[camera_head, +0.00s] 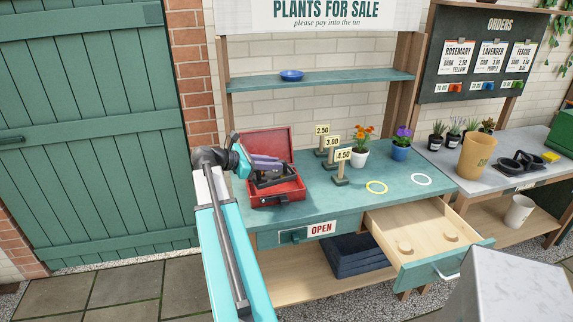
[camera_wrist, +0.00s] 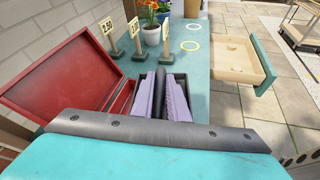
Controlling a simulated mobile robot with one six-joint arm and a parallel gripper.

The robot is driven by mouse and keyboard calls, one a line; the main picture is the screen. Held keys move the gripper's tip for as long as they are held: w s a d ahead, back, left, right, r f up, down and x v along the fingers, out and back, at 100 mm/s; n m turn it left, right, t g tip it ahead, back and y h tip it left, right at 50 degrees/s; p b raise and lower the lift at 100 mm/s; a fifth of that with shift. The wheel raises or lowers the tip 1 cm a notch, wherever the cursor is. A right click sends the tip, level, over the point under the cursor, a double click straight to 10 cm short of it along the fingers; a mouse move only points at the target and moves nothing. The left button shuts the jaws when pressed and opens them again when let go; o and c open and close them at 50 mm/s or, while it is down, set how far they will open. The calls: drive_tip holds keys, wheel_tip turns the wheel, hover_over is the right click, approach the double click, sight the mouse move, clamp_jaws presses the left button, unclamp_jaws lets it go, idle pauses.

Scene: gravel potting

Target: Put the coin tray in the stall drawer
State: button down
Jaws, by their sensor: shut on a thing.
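The red cash tin (camera_head: 277,197) stands on the left part of the teal stall counter, its lid (camera_head: 268,143) open at the back. The tin also shows at the left of the wrist view (camera_wrist: 50,78). My gripper (camera_head: 268,174) reaches over the tin. Its purple fingers (camera_wrist: 165,98) are shut on the dark coin tray (camera_head: 276,180), gripping a bar in its middle. The tray shows between and around the fingers in the wrist view (camera_wrist: 181,79). It is at about the tin's rim; I cannot tell if it is clear of the tin. The stall drawer (camera_head: 386,219) is pulled open at the right.
Two round wooden pieces (camera_head: 405,248) lie in the drawer. Price signs (camera_head: 341,168), an orange-flowered pot (camera_head: 360,157) and a purple-flowered pot (camera_head: 401,151) stand at the back. Yellow (camera_head: 377,187) and white rings (camera_head: 421,180) lie on the counter. The front middle is clear.

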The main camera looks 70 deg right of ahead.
drive_tip(key=w+a+n+t+h, duration=0.1)
drive_tip(key=w+a+n+t, duration=1.15)
drive_tip(key=w+a, duration=2)
drive_tip(key=w+a+r+n+t+y, duration=0.2)
drive_tip(key=w+a+n+t+y, duration=0.1)
drive_tip(key=a, duration=0.7)
drive_tip(key=w+a+r+n+t+y, duration=0.3)
drive_tip(key=w+a+n+y, duration=0.1)
drive_tip(key=a, duration=0.7)
drive_tip(key=w+a+r+n+t+y, duration=0.2)
drive_tip(key=a+n+y, duration=0.3)
drive_tip(key=a, duration=0.5)
drive_tip(key=shift+w+a+r+t, duration=0.15)
drive_tip(key=shift+w+r+t, duration=0.3)
drive_tip(key=shift+w, duration=0.3)
drive_tip(key=shift+f+n, duration=0.1)
drive_tip(key=shift+n, duration=0.15)
